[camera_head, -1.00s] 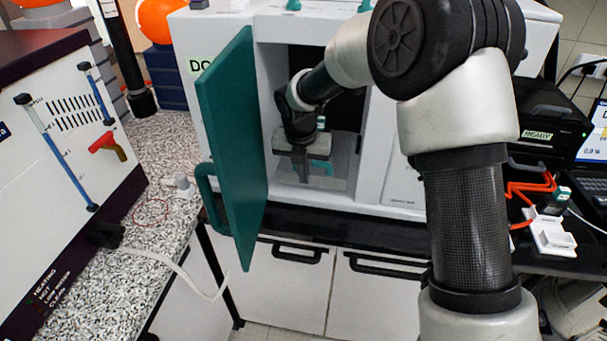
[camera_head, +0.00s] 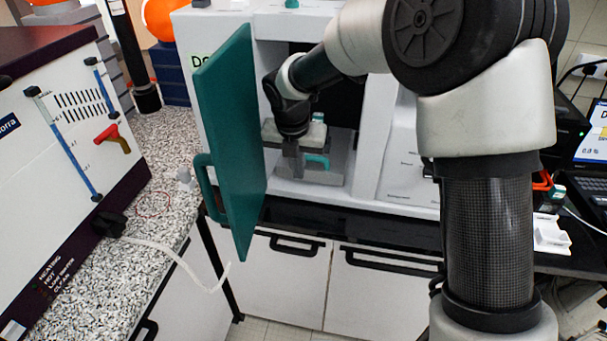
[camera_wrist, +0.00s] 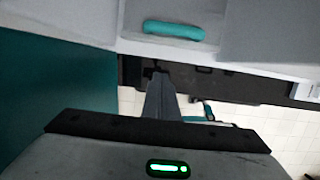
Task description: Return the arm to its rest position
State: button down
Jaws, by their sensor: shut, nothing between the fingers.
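My gripper (camera_head: 291,170) points down with its fingers shut and empty. It is in front of the open chamber of the white machine (camera_head: 405,165), just right of the open teal door (camera_head: 228,140). In the wrist view the closed fingers (camera_wrist: 160,80) show with nothing between them. A teal handle (camera_head: 317,160) on a grey part lies just behind and right of the fingers. What appears to be the same handle shows in the wrist view (camera_wrist: 173,30), apart from the fingers. My arm reaches in from the right, bent at the elbow, and hides part of the chamber.
The teal door stands close on the left of my gripper. A white and maroon machine (camera_head: 60,140) stands on a speckled counter (camera_head: 120,270) at the left. A black device (camera_head: 555,135) and a laptop (camera_head: 595,140) are at the right. Floor shows below the cabinets.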

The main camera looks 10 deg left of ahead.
jog(key=s+d+r+m+t, duration=0.1)
jog(key=s+d+r+m, duration=0.2)
jog(key=d+r+m, duration=0.3)
jog(key=s+d+r+m, duration=0.3)
jog(key=d+r+m, duration=0.1)
jog(key=r, duration=0.4)
jog(key=s+d+r+m+t+p, duration=0.1)
jog(key=s+d+r+m, duration=0.1)
jog(key=s+d+m, duration=0.4)
jog(key=s+d+r+m+p, duration=0.1)
jog(key=s+d+r+m, duration=0.1)
jog(key=s+d+m, duration=0.5)
jog(key=s+m, duration=0.6)
jog(key=m, duration=0.6)
jog(key=shift+s+d+r+t, duration=0.25)
jog(key=shift+s+r+t, duration=0.1)
jog(key=shift+s+t, duration=0.05)
